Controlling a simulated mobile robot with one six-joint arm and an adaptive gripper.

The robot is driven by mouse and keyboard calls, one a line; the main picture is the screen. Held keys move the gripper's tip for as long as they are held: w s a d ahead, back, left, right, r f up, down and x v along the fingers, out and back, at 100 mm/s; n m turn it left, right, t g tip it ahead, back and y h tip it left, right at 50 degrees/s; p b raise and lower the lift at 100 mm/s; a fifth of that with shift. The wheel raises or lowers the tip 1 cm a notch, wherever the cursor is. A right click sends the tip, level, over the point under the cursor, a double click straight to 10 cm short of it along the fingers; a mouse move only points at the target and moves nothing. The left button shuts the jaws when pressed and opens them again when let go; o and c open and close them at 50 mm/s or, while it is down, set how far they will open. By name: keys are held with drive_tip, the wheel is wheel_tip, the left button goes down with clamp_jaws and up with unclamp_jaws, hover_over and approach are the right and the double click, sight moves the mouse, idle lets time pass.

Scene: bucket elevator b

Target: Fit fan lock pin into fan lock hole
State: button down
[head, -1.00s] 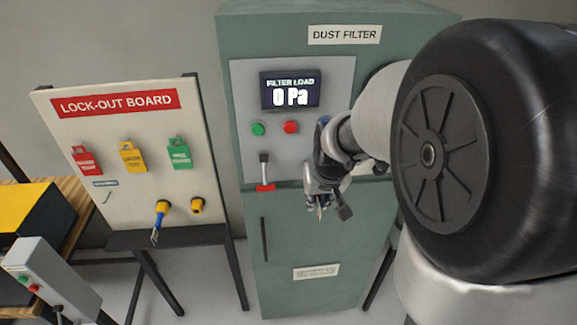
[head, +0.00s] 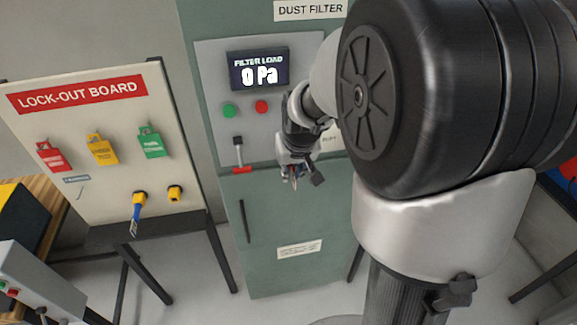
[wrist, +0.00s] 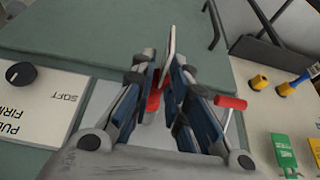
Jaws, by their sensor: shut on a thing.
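My gripper (head: 293,178) is in front of the green dust filter cabinet, below and to the right of its control panel. In the wrist view my gripper (wrist: 166,78) is closed around a narrow pale piece (wrist: 172,42) with red (wrist: 153,98) near its lower end. I take this to be the fan lock pin; the fingers hide part of it. A lever (head: 238,152) with a red end (head: 242,170) is on the panel, left of my gripper. Its red end (wrist: 230,102) is right of the fingers in the wrist view. I cannot make out the fan lock hole.
The lock-out board (head: 88,150) stands at the left with red, yellow and green tags and two yellow plugs or padlocks. A black cabinet handle (head: 245,221) is below the panel. A grey control box (head: 35,285) is at the lower left.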

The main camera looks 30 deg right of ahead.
drive_tip(key=shift+w+d, duration=0.1)
drive_tip(key=shift+w, duration=0.2)
drive_tip(key=c, duration=1.5)
unclamp_jaws()
drive_tip(key=shift+w, duration=0.15)
drive_tip(key=shift+r, duration=0.15)
drive_tip(key=v, duration=1.1)
drive_tip(key=shift+s+r, duration=0.3)
drive_tip(key=shift+r, duration=0.05)
drive_tip(key=s+a+f+n+b, duration=0.1)
drive_tip(key=s+a+f+b, duration=0.2)
drive_tip(key=s, duration=0.3)
drive_tip(key=s+a+f+n+b, duration=0.1)
drive_tip(key=s+a+f+b, duration=0.3)
drive_tip(key=s+a+f, duration=0.1)
drive_tip(key=s+a+f+n+y+b, duration=0.1)
drive_tip(key=s+a+f+b, duration=0.3)
drive_tip(key=s, duration=0.4)
drive_tip(key=shift+s+a+f, duration=0.2)
drive_tip(key=shift+a+f, duration=0.1)
drive_tip(key=shift+f, duration=0.35)
